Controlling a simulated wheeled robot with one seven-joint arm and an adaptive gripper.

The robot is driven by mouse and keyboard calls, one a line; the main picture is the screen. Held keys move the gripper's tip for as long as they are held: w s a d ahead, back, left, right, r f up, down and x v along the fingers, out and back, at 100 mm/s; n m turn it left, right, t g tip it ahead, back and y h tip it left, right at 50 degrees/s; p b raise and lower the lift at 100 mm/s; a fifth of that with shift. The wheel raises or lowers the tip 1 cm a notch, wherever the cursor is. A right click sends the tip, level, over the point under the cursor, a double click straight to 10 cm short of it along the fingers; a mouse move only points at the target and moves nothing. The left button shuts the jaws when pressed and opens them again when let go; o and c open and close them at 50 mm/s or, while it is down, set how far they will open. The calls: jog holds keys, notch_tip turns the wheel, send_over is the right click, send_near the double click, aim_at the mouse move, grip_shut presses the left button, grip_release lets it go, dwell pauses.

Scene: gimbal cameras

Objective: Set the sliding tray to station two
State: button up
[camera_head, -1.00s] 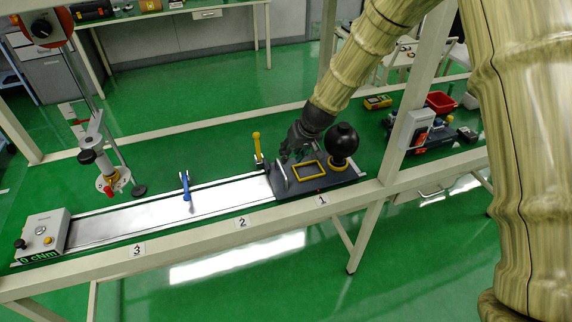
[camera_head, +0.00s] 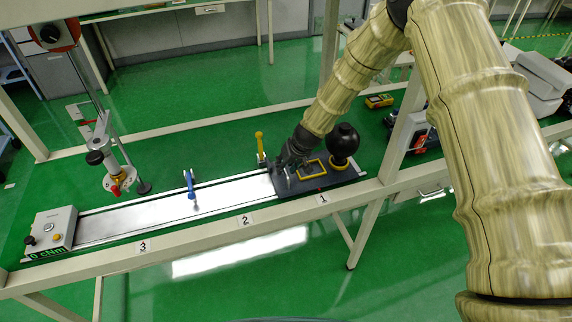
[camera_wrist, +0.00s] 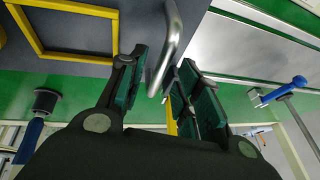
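The sliding tray (camera_head: 290,191) is a dark plate with a yellow frame and a black ball, at the right end of the silver rail (camera_head: 150,214), beside label 1 (camera_head: 323,199). Label 2 (camera_head: 245,220) is to its left along the front beam. My gripper (camera_head: 284,172) is at the tray's left end. In the wrist view, my gripper (camera_wrist: 160,92) is open. The tray's silver bar handle (camera_wrist: 170,40) reaches into the gap between the fingers. I cannot tell whether either finger touches it. The tray's dark plate (camera_wrist: 80,36) fills the upper left there.
A yellow lever (camera_head: 259,143) stands behind the rail near the tray. A blue lever (camera_head: 191,186) stands at the rail between labels 2 and 3 (camera_head: 143,246). A control box (camera_head: 50,230) closes the left end. The rail between tray and blue lever looks clear.

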jog(key=shift+f, duration=0.15)
grip_shut()
jog(key=shift+a, duration=0.1)
